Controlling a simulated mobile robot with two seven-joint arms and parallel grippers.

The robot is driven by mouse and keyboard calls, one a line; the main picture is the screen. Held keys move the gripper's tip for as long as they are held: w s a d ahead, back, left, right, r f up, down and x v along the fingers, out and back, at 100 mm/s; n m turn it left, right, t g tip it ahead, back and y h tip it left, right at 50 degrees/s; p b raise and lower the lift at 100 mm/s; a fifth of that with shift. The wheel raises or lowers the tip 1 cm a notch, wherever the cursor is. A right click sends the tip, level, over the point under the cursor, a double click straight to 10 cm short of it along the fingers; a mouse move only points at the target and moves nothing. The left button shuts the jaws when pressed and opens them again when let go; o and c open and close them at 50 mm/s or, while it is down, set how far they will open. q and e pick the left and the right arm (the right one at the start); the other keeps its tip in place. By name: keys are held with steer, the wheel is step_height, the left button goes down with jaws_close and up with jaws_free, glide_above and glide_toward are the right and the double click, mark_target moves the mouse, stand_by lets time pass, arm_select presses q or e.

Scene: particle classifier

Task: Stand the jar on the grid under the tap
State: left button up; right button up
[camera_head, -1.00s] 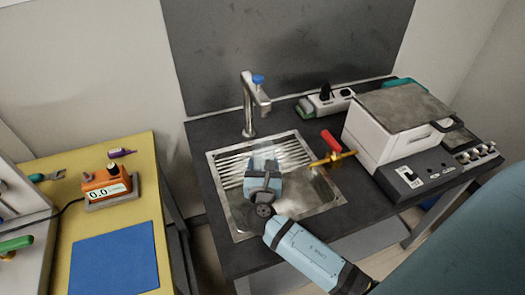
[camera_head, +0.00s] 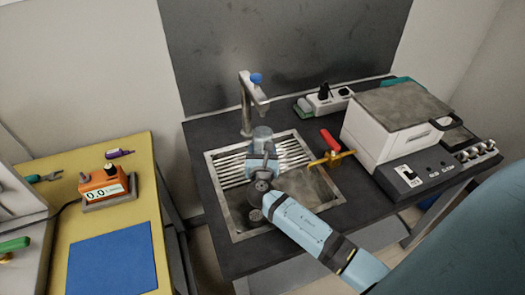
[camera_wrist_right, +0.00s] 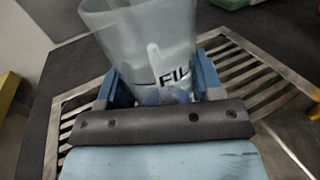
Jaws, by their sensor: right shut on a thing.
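The jar (camera_head: 262,135) is a clear, greyish vessel under the spout of the tap (camera_head: 252,100). It also shows in the right wrist view (camera_wrist_right: 145,40), with dark "FIL" lettering on its side, looking close to upright. My right gripper (camera_head: 262,152) is shut on the jar, with a blue finger on each side of it in the wrist view (camera_wrist_right: 155,88). The ribbed metal grid (camera_head: 232,165) lies at the back of the sink, below the jar. The jar's base is hidden by the gripper, so I cannot tell whether it touches the grid. My left gripper is out of view.
The sink basin (camera_head: 322,205) lies in front of the grid. A red-handled brass valve (camera_head: 330,145) stands at the sink's right edge. A white box-shaped device (camera_head: 385,140) and a power strip (camera_head: 325,100) are on the right. A yellow table (camera_head: 75,165) stands at left.

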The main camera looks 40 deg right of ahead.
steer(key=o, duration=1)
steer(key=shift+f, duration=0.1)
steer(key=shift+r, duration=0.2)
steer(key=v, duration=1.2)
